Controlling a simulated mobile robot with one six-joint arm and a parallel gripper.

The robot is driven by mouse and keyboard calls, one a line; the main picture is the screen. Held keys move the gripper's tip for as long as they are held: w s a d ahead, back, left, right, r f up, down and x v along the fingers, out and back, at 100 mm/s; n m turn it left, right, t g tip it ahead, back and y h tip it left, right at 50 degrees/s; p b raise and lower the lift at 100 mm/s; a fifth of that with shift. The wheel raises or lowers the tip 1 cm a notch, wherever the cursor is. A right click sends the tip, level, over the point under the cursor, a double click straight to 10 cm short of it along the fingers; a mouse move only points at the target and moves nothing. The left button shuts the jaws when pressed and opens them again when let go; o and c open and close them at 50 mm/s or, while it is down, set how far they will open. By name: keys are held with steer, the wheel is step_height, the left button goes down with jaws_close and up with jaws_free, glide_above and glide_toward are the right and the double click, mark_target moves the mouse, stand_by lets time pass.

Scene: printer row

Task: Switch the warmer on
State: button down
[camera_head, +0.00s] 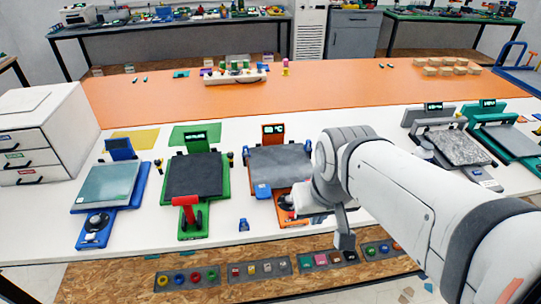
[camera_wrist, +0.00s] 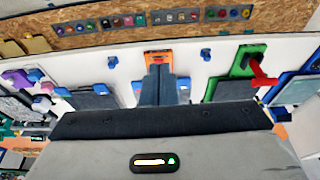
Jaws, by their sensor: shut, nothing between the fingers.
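A row of flat plate machines stands on the white bench, and I cannot tell by a label which is the warmer. The orange machine (camera_head: 273,133) has a grey plate, a small dark display and a blue block at its front left. Its orange front part (camera_wrist: 157,54) shows in the wrist view just beyond my fingertips. My gripper (camera_wrist: 165,68) is shut and empty, with its fingers over this machine's front; I cannot tell whether they touch it. In the head view my arm hides the machine's front right, and any switch there is not clear.
Left of it are a green machine (camera_head: 222,172) with a raised red lever (camera_head: 187,204) and a blue machine (camera_head: 139,192) with a round knob. Grey (camera_head: 407,118) and teal (camera_head: 475,113) machines stand to the right. A small blue piece (camera_head: 244,225) lies near the front edge.

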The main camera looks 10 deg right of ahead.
steer(key=shift+s, duration=0.1)
steer(key=b, duration=0.9)
glide_above(288, 213)
steer(key=s, duration=0.4)
step_height(288, 213, down, 11)
steer(key=shift+w, duration=0.2)
steer(key=x, duration=1.3)
steer(key=shift+s+f, duration=0.15)
steer(key=shift+s, duration=0.15)
steer(key=shift+f, duration=0.4)
steer(key=shift+b, duration=0.3)
